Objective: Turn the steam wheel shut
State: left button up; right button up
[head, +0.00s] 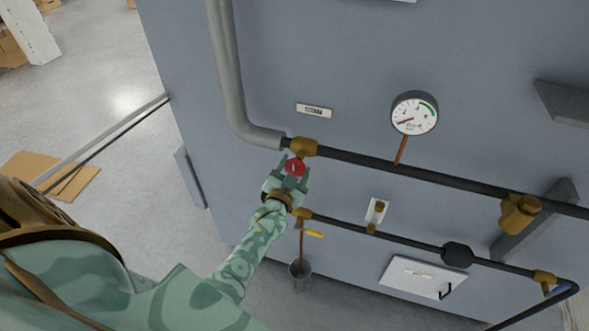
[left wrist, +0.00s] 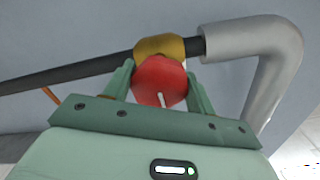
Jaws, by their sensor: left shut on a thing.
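The steam wheel is a small red handwheel (head: 295,167) with a white mark on its face. It sits on a brass valve body (head: 304,147) in the pipe, under a label plate (head: 314,110). In the left wrist view the red wheel (left wrist: 160,82) is between the two green fingers, in front of the brass body (left wrist: 160,46). My left gripper (head: 293,172) is shut on the wheel, one finger on each side of it. The white mark points downward and slightly right in the left wrist view. My right gripper is not in view.
A round gauge (head: 414,113) stands above the dark upper pipe (head: 380,165). A lower pipe (head: 400,237) carries a yellow-handled tap (head: 314,234) above a small bucket (head: 299,272). A grey lagged pipe (head: 232,90) bends in from the left. Cardboard (head: 62,178) lies on the floor.

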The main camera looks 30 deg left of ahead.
pick_arm(q)
jog(key=shift+f+m, duration=0.1)
jog(key=shift+m, duration=0.3)
jog(key=o, duration=1)
